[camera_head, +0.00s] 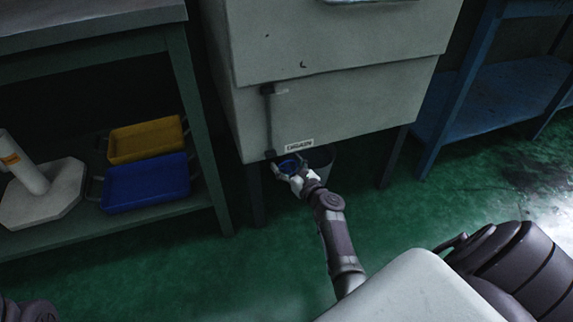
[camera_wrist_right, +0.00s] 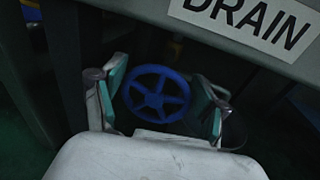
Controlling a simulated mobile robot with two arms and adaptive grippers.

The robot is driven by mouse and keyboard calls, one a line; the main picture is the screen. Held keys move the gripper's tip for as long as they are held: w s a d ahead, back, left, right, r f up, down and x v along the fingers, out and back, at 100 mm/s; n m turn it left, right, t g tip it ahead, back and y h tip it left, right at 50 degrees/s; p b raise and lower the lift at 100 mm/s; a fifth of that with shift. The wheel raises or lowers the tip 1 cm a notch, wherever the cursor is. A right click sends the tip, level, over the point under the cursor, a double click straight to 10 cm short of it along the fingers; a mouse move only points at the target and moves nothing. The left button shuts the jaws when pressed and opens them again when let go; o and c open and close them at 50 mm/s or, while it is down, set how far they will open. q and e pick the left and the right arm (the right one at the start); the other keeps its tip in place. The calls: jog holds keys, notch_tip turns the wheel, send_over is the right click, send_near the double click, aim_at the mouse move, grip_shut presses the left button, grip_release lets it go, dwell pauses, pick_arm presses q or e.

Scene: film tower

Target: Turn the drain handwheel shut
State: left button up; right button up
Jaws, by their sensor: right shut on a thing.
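The blue spoked drain handwheel (camera_head: 287,164) sits low under the front edge of the grey tank, beneath the label. In the right wrist view the handwheel (camera_wrist_right: 155,99) shows its round rim and spokes face on. My right gripper (camera_head: 287,170) is at the wheel, with its two fingers on either side of it. In the wrist view the gripper (camera_wrist_right: 159,98) is shut on the wheel, though the exact contact at the rim is dark. The wheel's stem is hidden. My left gripper is not in view.
The tank (camera_head: 335,115) carries a DRAIN label (camera_wrist_right: 245,20) just above the wheel. A grey bucket (camera_head: 322,162) stands under it. Left, a shelf holds yellow (camera_head: 147,140) and blue (camera_head: 146,183) trays. A blue rack (camera_head: 475,105) stands right. Green floor in front is clear.

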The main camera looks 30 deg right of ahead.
jog(key=shift+f, duration=0.15)
dwell(0.4)
jog(key=o, duration=0.9)
jog(key=shift+o, duration=0.8)
jog(key=shift+s, duration=0.15)
jog(key=s, duration=1.1)
jog(key=shift+s+a+r, duration=0.25)
jog(key=shift+s+r, duration=0.05)
jog(key=shift+s, duration=0.05)
